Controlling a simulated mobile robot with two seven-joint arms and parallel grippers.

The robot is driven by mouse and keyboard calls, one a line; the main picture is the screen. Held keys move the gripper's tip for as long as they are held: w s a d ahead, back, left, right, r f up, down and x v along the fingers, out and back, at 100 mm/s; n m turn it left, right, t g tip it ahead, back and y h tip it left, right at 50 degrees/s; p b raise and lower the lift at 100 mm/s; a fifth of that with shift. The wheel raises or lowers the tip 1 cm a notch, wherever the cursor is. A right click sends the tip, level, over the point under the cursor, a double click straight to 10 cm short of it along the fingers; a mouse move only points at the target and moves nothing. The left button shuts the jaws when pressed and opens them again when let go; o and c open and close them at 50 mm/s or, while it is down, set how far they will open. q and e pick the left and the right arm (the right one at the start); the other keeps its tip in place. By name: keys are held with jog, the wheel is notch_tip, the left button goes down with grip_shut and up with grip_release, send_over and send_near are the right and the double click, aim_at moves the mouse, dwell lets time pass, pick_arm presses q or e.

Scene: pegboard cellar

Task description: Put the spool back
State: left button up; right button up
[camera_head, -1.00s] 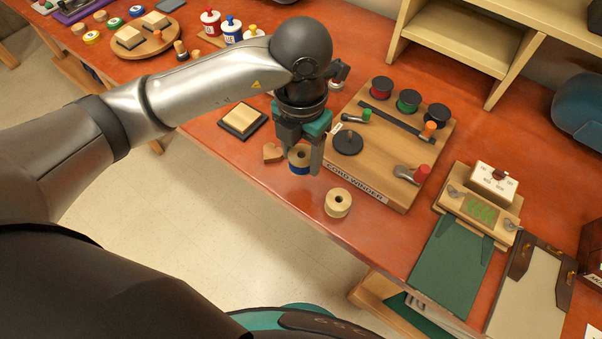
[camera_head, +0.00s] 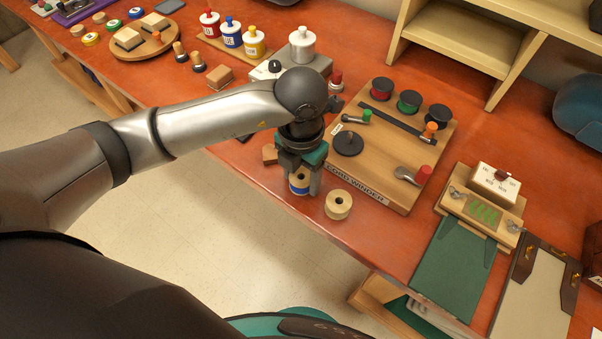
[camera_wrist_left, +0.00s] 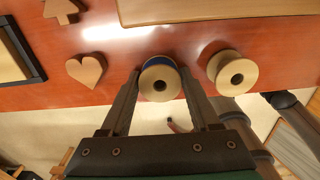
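A wooden spool with a blue band (camera_head: 299,187) is between the fingers of my left gripper (camera_head: 302,181), near the table's front edge. The wrist view shows the spool (camera_wrist_left: 160,82) from above, with a finger close against each side, so the gripper looks shut on it. I cannot tell whether it touches the table. A plain wooden spool (camera_head: 338,205) stands just to its right, apart from the gripper; it also shows in the wrist view (camera_wrist_left: 234,73). The cord winder board (camera_head: 385,185) lies behind them, with a black disc (camera_head: 348,143) on it. My right gripper is not in view.
A heart-shaped wooden piece (camera_wrist_left: 86,71) lies left of the held spool. A grey box with a white pot (camera_head: 302,44) stands behind my arm. A green-flapped board (camera_head: 455,262) lies to the right. Open table (camera_head: 375,238) lies right of the plain spool.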

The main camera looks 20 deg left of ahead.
pick_arm(q)
jog(key=o, duration=0.4)
jog(key=shift+c, duration=0.2)
jog(key=shift+r, duration=0.1)
jog(key=shift+r, duration=0.2)
notch_tip(320, 180, up, 12)
jog(key=p, duration=0.1)
jog(key=shift+f, duration=0.15)
